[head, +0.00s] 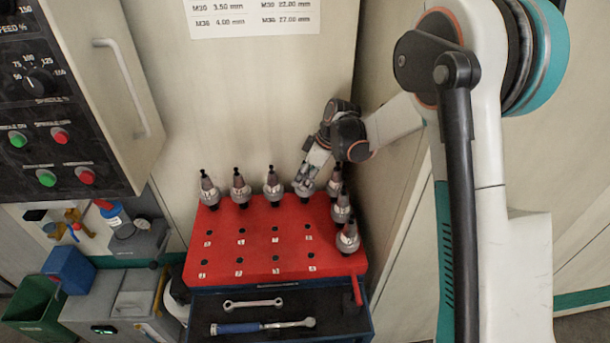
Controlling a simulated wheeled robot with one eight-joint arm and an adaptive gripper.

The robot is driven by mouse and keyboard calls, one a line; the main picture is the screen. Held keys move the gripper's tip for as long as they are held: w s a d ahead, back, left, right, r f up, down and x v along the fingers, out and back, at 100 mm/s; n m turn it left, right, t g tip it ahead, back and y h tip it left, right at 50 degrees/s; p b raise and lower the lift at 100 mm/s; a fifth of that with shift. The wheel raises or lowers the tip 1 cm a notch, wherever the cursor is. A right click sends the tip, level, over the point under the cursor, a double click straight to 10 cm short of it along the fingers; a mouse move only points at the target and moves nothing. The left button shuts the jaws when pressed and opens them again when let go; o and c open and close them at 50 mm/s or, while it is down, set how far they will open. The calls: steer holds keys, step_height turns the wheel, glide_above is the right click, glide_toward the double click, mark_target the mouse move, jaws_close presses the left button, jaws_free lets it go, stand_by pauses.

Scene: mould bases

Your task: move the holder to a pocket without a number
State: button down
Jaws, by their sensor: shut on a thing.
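The red rack (258,272) stands on the tool cart, with two front rows of empty pockets that have small labels, too small to read. Metal holders with dark tips stand along its back edge and right side. My gripper (309,172) is at the back row, shut on the fourth holder from the left (303,189). That holder is upright; I cannot tell whether it is seated or slightly raised. Beside it stand the third holder (272,187) on the left and the back corner holder (335,183) on the right. Any labels at the back row are hidden.
Two more holders stand down the right side, the middle one (341,209) and the front one (348,239). A machine control panel (55,110) is at left. The rack's front middle is clear.

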steer(key=shift+f, duration=0.4)
steer(key=shift+f+b, duration=0.15)
steer(key=shift+b, duration=0.3)
steer(key=c, duration=1)
jaws_free()
steer(key=shift+c, duration=0.2)
steer(key=v, duration=1.2)
